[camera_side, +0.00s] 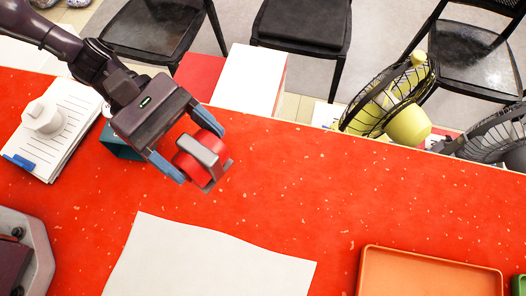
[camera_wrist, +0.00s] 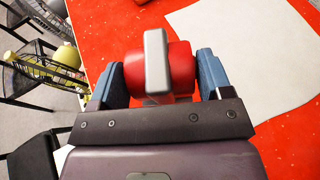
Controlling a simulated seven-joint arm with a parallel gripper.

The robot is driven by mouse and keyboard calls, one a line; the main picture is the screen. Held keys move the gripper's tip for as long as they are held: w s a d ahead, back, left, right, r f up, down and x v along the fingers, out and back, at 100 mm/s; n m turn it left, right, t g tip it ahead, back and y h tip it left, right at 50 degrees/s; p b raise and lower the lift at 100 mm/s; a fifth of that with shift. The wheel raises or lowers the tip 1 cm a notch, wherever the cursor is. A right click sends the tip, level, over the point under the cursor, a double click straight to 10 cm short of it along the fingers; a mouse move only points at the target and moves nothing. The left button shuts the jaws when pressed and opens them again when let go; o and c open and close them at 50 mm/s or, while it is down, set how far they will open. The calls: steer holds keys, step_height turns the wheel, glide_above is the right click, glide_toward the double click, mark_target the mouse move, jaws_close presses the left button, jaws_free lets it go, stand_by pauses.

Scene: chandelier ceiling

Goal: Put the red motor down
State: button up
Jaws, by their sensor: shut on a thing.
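The red motor (camera_side: 190,163) has a red round body with a grey bracket around it. My gripper (camera_side: 196,154) is shut on it, with one blue finger on each side. In the wrist view the red motor (camera_wrist: 182,68) sits between the two blue fingers of my gripper (camera_wrist: 158,80), with the grey bracket upright across its front. The motor appears held above the red table (camera_side: 290,180); its exact height I cannot tell.
A white sheet (camera_side: 200,262) lies on the table in front. An orange tray (camera_side: 430,275) is at the lower right. A paper stack (camera_side: 55,130) with a white object (camera_side: 42,115) is at left. A teal box (camera_side: 118,142) stands behind my gripper. Fans (camera_side: 400,100) stand beyond the far edge.

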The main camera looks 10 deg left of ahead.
steer(key=w+d+f, duration=0.1)
steer(key=d+f, duration=0.1)
steer(key=w+d+f, duration=0.2)
steer(key=d, duration=0.1)
steer(key=w+d+f, duration=0.2)
steer(key=shift+w+d+f, duration=0.15)
steer(key=shift+w+f, duration=0.1)
steer(key=shift+f, duration=0.15)
steer(key=shift+w+d+f, duration=0.25)
steer(key=shift+f, duration=0.2)
steer(key=shift+w+d+f, duration=0.2)
steer(key=shift+d+f, duration=0.05)
steer(key=shift+f, duration=1.5)
steer(key=o, duration=1.3)
steer(key=shift+a+f, duration=0.1)
steer(key=shift+f, duration=0.1)
steer(key=shift+r, duration=0.15)
steer(key=v, duration=1.2)
